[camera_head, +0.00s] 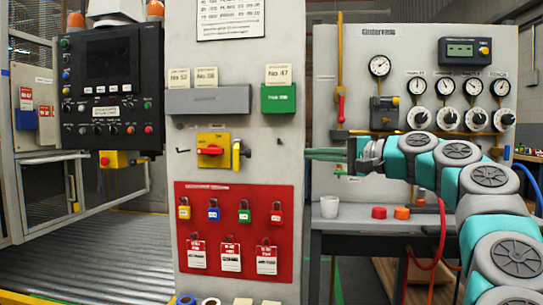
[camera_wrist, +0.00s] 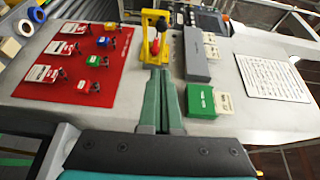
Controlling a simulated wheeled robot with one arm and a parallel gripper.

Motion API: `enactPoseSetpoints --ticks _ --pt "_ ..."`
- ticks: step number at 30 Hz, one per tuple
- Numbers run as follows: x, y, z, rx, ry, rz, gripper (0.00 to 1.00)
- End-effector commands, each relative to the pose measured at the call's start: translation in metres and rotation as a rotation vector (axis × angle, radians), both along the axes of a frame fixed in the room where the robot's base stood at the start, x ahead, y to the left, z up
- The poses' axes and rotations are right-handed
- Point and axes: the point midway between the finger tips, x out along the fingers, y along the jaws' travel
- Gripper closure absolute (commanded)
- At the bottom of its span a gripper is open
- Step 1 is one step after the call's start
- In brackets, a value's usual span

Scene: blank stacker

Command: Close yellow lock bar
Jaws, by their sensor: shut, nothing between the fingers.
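The yellow lock bar (camera_head: 237,154) stands upright at the right edge of a yellow switch box (camera_head: 212,139) with a red rotary handle (camera_head: 209,151), on the grey panel. The handle lies about level. In the wrist view, the lock bar (camera_wrist: 155,47) shows just beyond my fingertips. My gripper (camera_head: 309,154) comes from the right at about the bar's height, with a gap between its tips and the bar in the head view. In the wrist view, my green fingers (camera_wrist: 158,72) are together and empty, pointing at the bar.
Below is a red board (camera_head: 235,281) with several padlocks and tags. Above are a grey holder (camera_head: 208,101) and a green card box (camera_head: 278,98).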

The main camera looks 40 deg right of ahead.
Motion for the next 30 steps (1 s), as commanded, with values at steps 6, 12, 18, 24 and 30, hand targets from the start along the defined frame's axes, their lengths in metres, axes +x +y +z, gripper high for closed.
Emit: enactPoseSetpoints --ticks 6,12,18,24,30 --pt "0.028 0.008 0.001 -0.001 0.001 0.002 1.0" --pt "0.067 0.017 -0.001 -0.002 0.003 0.002 1.0" --pt "0.099 0.029 -0.001 -0.002 0.002 0.004 1.0" --pt "0.108 0.047 -0.002 -0.004 0.0 0.004 1.0" --pt "0.114 0.058 -0.002 -0.003 0.001 0.004 1.0"
